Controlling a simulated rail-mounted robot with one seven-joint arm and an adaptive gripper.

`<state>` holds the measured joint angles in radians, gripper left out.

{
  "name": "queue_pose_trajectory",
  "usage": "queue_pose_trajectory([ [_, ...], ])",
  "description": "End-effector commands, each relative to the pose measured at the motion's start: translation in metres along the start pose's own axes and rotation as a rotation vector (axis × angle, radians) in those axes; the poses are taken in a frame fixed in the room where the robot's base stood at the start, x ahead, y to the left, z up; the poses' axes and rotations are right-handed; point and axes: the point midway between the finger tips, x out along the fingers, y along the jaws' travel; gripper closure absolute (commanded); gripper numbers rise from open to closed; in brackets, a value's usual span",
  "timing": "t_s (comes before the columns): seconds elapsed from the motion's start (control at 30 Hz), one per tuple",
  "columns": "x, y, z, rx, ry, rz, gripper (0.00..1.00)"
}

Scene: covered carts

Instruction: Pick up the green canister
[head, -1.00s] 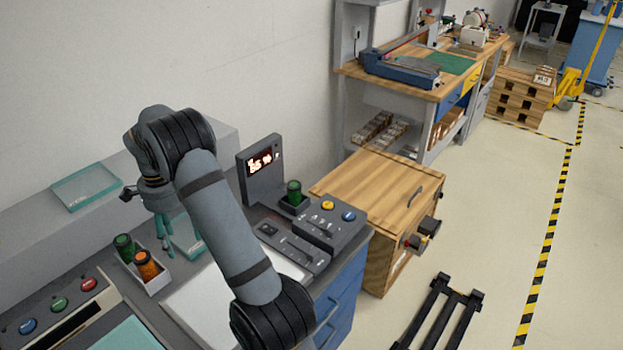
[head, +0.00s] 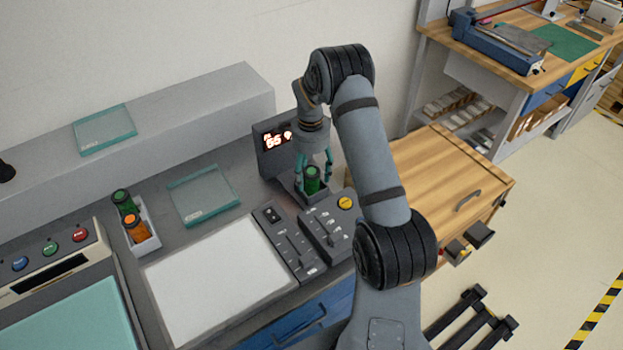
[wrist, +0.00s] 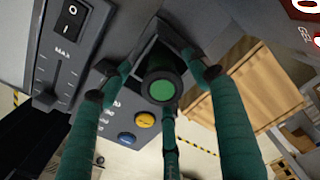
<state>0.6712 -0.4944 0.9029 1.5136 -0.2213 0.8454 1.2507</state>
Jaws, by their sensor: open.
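A green canister (head: 312,181) stands upright in a small dark tray in front of the lit display. In the wrist view its round green end (wrist: 161,88) faces the camera, between my fingers. My gripper (head: 314,170) points down over it, with teal fingers spread on either side of the canister. The fingers are open, and I cannot tell whether any touches it. A second green canister (head: 123,202) stands beside an orange canister (head: 135,228) in a pale holder at the left, away from my gripper.
The display unit (head: 277,145) stands close behind my gripper. A control panel with a yellow button (head: 345,203) is just in front. A glass plate (head: 204,196) and a white panel (head: 215,268) lie to the left. A wooden cabinet (head: 450,170) is on the right.

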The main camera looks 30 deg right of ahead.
Motion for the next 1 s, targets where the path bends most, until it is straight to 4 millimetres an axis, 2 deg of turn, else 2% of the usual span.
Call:
queue_pose_trajectory([
  [0.13,0.0126,0.0003,-0.0013,0.004,0.000,0.000,0.38],
  [0.37,0.0145,-0.0001,-0.0012,0.003,0.000,-0.002,0.38],
  [1.0,0.0142,-0.0001,-0.0013,0.003,0.000,-0.001,0.76],
])
